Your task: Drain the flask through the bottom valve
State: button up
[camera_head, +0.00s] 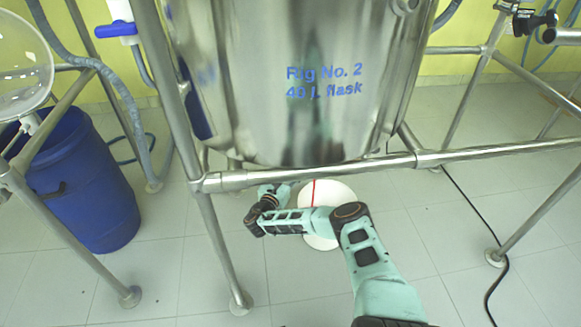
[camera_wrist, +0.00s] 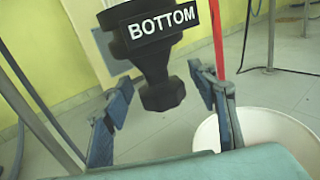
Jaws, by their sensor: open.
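A black bottom valve with a white "BOTTOM" label (camera_wrist: 160,25) hangs in the upper middle of the wrist view. Its faceted black knob (camera_wrist: 162,94) points down between my two fingers. My gripper (camera_wrist: 165,100) is open, one finger on each side of the knob, with gaps showing on both sides. The metal vessel marked "Rig No. 2, 40 l. flask" (camera_head: 290,120) fills the upper middle of the head view. My arm reaches under it; the valve and fingertips are hard to make out there. A white round container (camera_head: 335,195) stands on the floor below; its rim (camera_wrist: 205,130) also shows in the wrist view.
Steel frame tubes surround the vessel, with a horizontal bar (camera_head: 330,172) across the front above my arm and a leg (camera_head: 215,240) at left. A red upright strip (camera_wrist: 217,40) stands close right of the valve. A blue barrel (camera_head: 85,185) stands left. A black cable (camera_head: 480,215) lies right.

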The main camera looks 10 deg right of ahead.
jog(key=v, duration=1.2)
dwell(6.8)
